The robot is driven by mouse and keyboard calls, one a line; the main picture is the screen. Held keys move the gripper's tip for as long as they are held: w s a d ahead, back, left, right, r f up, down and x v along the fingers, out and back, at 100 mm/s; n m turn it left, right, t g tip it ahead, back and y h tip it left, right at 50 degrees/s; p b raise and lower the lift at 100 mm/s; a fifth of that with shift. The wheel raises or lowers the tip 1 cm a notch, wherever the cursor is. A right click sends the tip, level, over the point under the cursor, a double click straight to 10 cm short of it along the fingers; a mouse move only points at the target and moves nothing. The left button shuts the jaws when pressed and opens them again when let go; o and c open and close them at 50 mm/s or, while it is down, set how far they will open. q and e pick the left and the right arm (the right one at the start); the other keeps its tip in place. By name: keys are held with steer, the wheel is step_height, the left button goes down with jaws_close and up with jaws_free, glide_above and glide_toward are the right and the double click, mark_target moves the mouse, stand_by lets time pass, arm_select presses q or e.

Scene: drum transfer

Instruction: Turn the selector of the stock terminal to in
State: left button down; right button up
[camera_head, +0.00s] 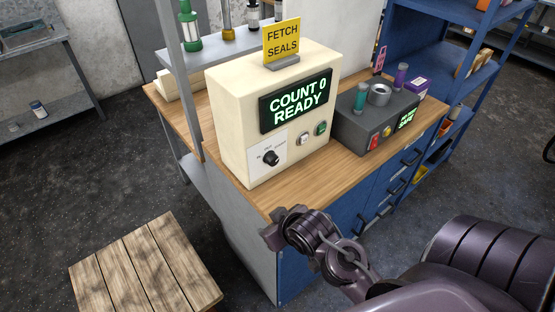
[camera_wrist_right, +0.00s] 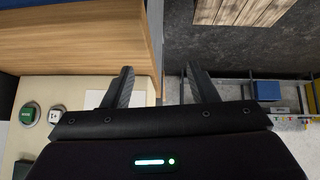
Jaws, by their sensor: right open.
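The cream stock terminal (camera_head: 232,120) stands on the wooden counter, its screen (camera_head: 296,101) reading "COUNT 0 READY". Its black selector knob (camera_head: 270,158) sits on a white label plate at the lower left of the front; the position words are too small to read. My right gripper (camera_head: 273,222) is below and in front of the knob, apart from the terminal. In the right wrist view the gripper (camera_wrist_right: 160,88) is open with nothing between its fingers. The label plate (camera_wrist_right: 93,98) shows partly behind one finger; the knob is hidden there. My left gripper is out of view.
A white button (camera_head: 304,139) and a green button (camera_head: 321,128) are right of the knob. A yellow "FETCH SEALS" sign (camera_head: 282,40) tops the terminal. A dark grey device (camera_head: 372,122) stands to the right. A wooden-topped platform (camera_head: 145,268) is at lower left.

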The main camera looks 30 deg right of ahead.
mark_target(275, 162)
steer(key=w+d+t, duration=0.5)
steer(key=shift+w+d+r, duration=0.1)
steer(key=shift+d+r, duration=0.15)
steer(key=shift+r, duration=0.15)
steer(key=d+r+t, duration=0.3)
steer(key=d+t, duration=0.2)
steer(key=shift+y, duration=0.4)
steer(key=w+p, duration=0.1)
steer(key=w, duration=0.4)
steer(key=w+a+p, duration=0.1)
steer(key=w, duration=0.1)
steer(key=shift+w+r+p, duration=0.1)
steer(key=shift+w+p, duration=0.2)
steer(key=shift+w, duration=0.1)
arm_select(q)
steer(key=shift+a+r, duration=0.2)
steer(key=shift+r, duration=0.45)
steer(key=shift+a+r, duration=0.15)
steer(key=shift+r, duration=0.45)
arm_select(e)
steer(key=shift+c, duration=0.3)
steer(key=c, duration=0.9)
